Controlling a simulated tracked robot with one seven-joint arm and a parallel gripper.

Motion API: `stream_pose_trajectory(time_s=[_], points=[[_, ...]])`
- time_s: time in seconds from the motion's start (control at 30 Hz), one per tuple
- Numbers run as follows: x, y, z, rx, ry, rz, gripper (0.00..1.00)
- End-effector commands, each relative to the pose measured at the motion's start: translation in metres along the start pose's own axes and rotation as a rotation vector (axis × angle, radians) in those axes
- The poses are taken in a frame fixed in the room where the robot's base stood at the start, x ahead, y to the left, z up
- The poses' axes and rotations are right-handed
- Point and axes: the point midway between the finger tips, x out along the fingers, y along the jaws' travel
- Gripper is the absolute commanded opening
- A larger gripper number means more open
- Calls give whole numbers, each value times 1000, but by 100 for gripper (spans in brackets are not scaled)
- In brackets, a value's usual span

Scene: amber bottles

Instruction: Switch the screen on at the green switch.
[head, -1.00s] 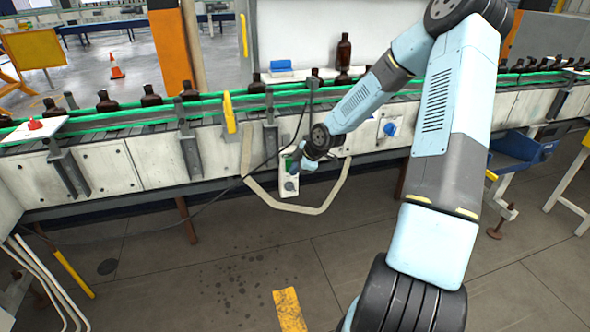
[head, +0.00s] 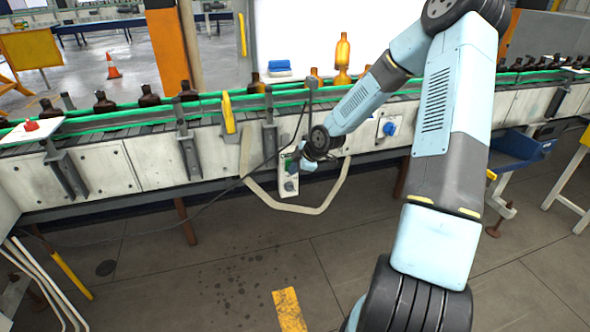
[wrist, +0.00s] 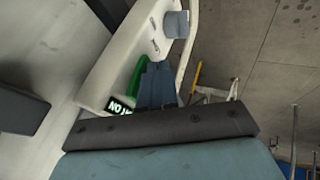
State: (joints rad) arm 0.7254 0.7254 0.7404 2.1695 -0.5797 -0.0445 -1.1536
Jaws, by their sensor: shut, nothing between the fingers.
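The screen (head: 290,25) behind the conveyor is bright white, and the bottles in front of it glow amber. The green switch (wrist: 131,82) is on a pale control panel (wrist: 105,72) on the conveyor's side. An ON label (wrist: 120,106) beside the switch is lit. My gripper (wrist: 160,68) is shut and empty, its fingertips right at the switch; I cannot tell whether they touch it.
A grey knob (wrist: 175,24) is on the same panel, past my fingertips. A bent pale guard rail (head: 298,208) runs around the panel. A blue knob (head: 390,128) is farther right. A dark cable (head: 225,192) hangs at the left. The floor in front is clear.

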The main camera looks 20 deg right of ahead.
Motion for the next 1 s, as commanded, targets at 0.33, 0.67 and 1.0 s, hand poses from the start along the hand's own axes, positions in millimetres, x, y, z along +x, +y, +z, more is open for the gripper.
stream_pose_trajectory(time_s=[0.33, 0.67, 1.0], points=[[-10, 5, -5, -2, 0, 0, 0], [-12, 7, -7, -2, 0, 0, 0], [-16, -9, -8, -5, 1, -3, 0]])
